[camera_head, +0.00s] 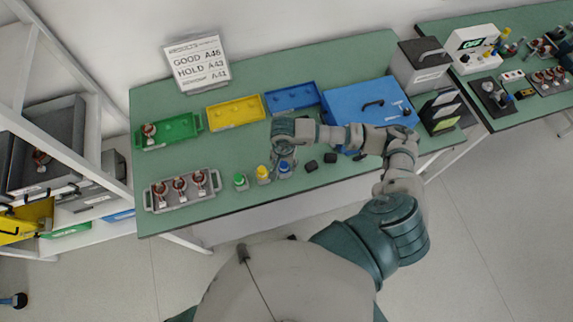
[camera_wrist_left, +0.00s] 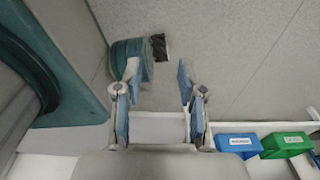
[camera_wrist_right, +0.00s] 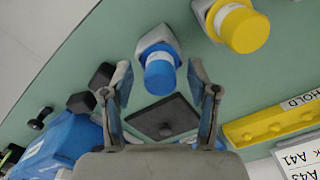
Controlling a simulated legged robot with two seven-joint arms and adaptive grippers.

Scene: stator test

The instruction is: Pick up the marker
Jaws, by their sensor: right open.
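Three capped, marker-like pieces stand in grey holders near the table's front edge: green (camera_head: 240,182), yellow (camera_head: 263,173) and blue (camera_head: 285,167). The task does not name a colour. My right gripper (camera_head: 284,153) is above the blue piece, open and empty. In the right wrist view the blue piece (camera_wrist_right: 160,73) shows between the spread fingertips (camera_wrist_right: 160,76), with the yellow piece (camera_wrist_right: 240,27) up to the right. I cannot tell how far the fingers are above the blue piece. My left gripper (camera_wrist_left: 157,75) is open and empty in the left wrist view, away from the table.
Small black blocks (camera_head: 311,166) lie right of the pieces. A dark plate with a knob (camera_wrist_right: 165,118) lies beyond the blue piece. A grey tray with copper-wound parts (camera_head: 151,202) stands left. Green, yellow and blue trays (camera_head: 292,97) and a blue case (camera_head: 350,100) stand behind.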

